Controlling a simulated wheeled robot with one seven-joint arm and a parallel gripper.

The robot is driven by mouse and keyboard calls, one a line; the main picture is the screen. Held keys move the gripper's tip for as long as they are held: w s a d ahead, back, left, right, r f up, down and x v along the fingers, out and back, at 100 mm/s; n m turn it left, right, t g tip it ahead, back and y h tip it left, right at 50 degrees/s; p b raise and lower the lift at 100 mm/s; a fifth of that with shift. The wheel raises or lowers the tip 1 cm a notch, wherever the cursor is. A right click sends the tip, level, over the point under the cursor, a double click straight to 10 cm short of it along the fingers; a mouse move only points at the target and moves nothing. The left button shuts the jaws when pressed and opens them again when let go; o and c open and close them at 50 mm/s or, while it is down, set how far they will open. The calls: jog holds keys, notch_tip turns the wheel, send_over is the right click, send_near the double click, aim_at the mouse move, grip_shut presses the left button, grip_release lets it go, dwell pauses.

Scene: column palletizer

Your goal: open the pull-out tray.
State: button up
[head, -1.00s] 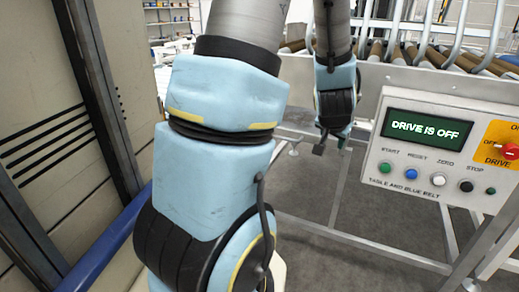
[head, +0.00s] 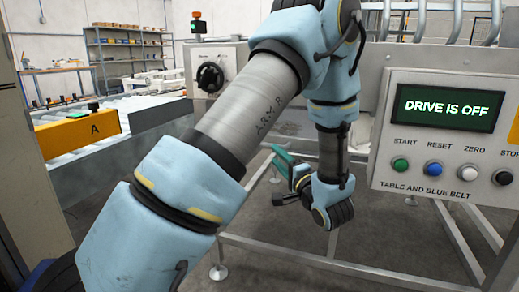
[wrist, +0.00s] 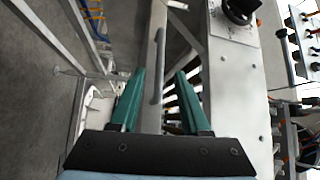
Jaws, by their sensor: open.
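In the wrist view, a long grey bar handle (wrist: 160,65) runs along a narrow pale panel (wrist: 150,85), which looks like the front of the pull-out tray. My gripper (wrist: 158,82) is open, with its green fingers spread to either side of the handle's line. Nothing is held between them; I cannot tell how far off the handle is. In the head view, my gripper (head: 279,160) is below the machine's front, with its green fingers pointing up and left. I cannot make out the tray in the head view, where my arm covers part of the machine.
A control box (head: 445,140) reads "DRIVE IS OFF" at the right, close to my arm. A black rotary knob (head: 210,76) sits on the machine's front. Metal frame legs (head: 350,268) stand under the machine.

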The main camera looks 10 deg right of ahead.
jog(key=b+x, duration=0.1)
jog(key=x, duration=0.7)
jog(key=shift+w, duration=0.3)
jog(key=shift+c, duration=0.3)
grip_shut()
dwell(0.7)
